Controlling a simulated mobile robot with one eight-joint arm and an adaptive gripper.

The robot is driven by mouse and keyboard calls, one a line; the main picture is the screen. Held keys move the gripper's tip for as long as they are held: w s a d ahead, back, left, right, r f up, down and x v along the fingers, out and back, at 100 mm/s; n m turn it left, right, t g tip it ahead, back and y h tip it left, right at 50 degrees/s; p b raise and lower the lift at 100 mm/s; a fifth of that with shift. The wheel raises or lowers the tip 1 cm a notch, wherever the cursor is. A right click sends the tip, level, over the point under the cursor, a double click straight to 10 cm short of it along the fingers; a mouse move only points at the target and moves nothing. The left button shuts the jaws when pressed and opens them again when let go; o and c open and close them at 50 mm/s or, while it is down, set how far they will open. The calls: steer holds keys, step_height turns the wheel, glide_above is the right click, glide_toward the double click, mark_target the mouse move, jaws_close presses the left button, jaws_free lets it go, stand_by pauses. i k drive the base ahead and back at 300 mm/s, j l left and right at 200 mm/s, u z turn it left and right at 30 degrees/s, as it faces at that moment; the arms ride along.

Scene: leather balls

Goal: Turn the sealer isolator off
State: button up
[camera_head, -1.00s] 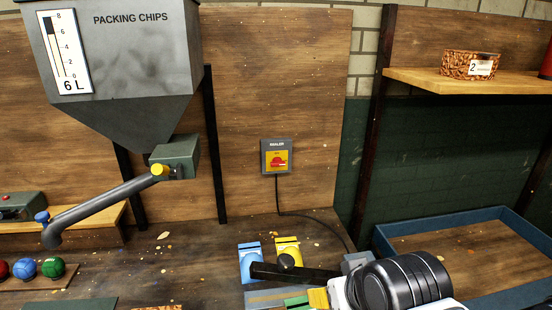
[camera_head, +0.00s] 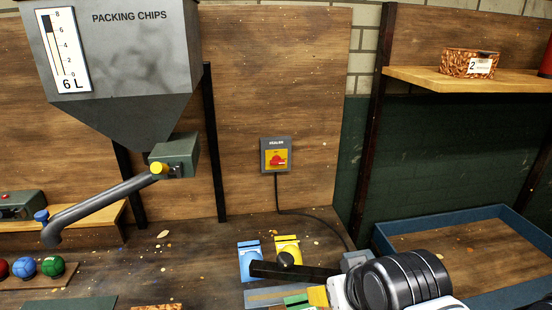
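The sealer isolator (camera_head: 276,142) is a grey box labelled SEALER, fixed to the wooden back panel. It has a yellow plate with a red rotary handle (camera_head: 277,160) in its middle. The handle is too small to read its setting with certainty. A black cable (camera_head: 310,212) runs down from the box to the bench. My black and white arm shows at the bottom right, below and to the right of the isolator and well apart from it. I cannot make out my gripper's fingers.
The sealer machine (camera_head: 262,297), with a blue pad and a yellow pad, stands on the bench below the isolator. The chips hopper (camera_head: 130,75) and its spout are on the left. A blue-rimmed tray (camera_head: 480,214) is at right. The panel around the isolator is clear.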

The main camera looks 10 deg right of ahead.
mark_target(276, 160)
steer(key=l+u, duration=0.65)
